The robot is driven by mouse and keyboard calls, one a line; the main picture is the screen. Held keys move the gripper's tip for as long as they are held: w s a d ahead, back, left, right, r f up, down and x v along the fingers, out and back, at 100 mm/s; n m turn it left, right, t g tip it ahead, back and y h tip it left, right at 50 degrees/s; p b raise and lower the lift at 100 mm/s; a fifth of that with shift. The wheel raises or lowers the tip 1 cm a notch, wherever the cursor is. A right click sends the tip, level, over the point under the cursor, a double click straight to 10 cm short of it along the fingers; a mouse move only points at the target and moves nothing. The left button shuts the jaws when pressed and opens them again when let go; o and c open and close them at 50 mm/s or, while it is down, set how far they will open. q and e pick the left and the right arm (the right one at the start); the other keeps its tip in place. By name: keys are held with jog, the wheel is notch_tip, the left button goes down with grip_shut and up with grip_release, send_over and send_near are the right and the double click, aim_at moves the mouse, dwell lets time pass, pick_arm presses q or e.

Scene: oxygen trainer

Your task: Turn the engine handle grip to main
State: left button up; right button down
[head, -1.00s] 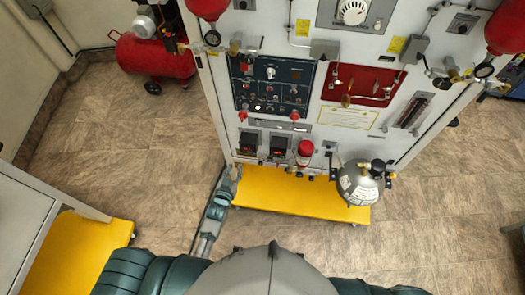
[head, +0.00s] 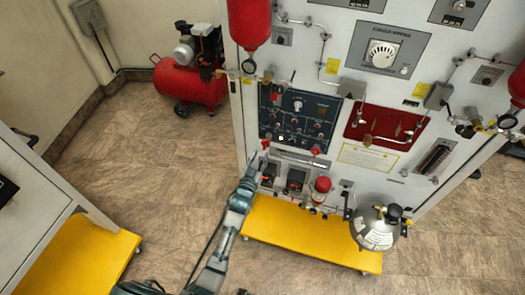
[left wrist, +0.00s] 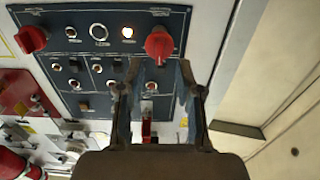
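A dark blue control panel (head: 299,118) carries small switches, lamps and two red knob grips on its lower edge in the head view. The left red knob (head: 265,143) is just above my left gripper (head: 259,163); the right red knob (head: 315,150) is farther along. In the left wrist view, the near red knob (left wrist: 158,45) sits just beyond the fingertips of my gripper (left wrist: 158,70), between their lines. The fingers are apart with no object visibly held. The other red knob (left wrist: 31,39) is at upper left. I cannot read the labels. My right gripper is out of view.
A silver gas bottle (head: 376,230) and a red cylinder (head: 321,189) are at the trainer's lower front, above a yellow base (head: 290,232). A red compressor (head: 190,84) stands at the back left. Floor is clear left of the trainer.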

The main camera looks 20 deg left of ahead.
aim_at(264, 148)
pick_arm(q)
jog(key=w, duration=0.2)
jog(key=shift+w+d, duration=0.15)
jog(key=shift+w, duration=0.75)
grip_shut()
